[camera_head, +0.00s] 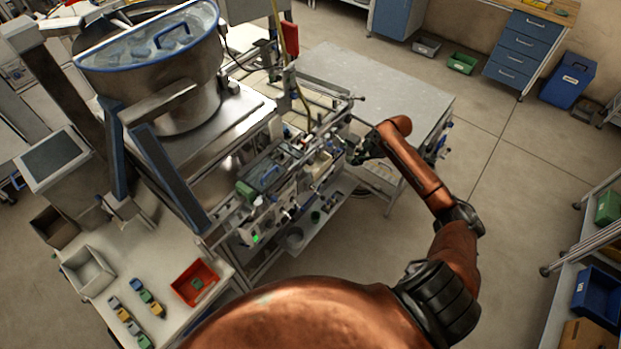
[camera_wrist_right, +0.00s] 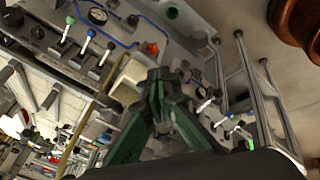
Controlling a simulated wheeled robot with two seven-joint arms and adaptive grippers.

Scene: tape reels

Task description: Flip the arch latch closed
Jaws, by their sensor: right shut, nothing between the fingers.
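My right gripper (camera_head: 358,157) is at the right side of the machine, by the end of its rail assembly, with my copper-coloured arm reaching in from the right. In the right wrist view, its dark green fingers (camera_wrist_right: 157,78) are together and empty, in front of a panel with levers. I cannot single out the arch latch; it is too small or hidden behind the gripper, so its position cannot be told. A cream block (camera_wrist_right: 128,82) and a red knob (camera_wrist_right: 152,48) lie close to the fingertips in the wrist view. My left gripper is not in view.
The machine (camera_head: 285,180) carries rails, knobs and a large steel bowl (camera_head: 160,75) at left. A grey table (camera_head: 380,85) stands behind the gripper. A red tray (camera_head: 195,283) sits on the white bench at lower left.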

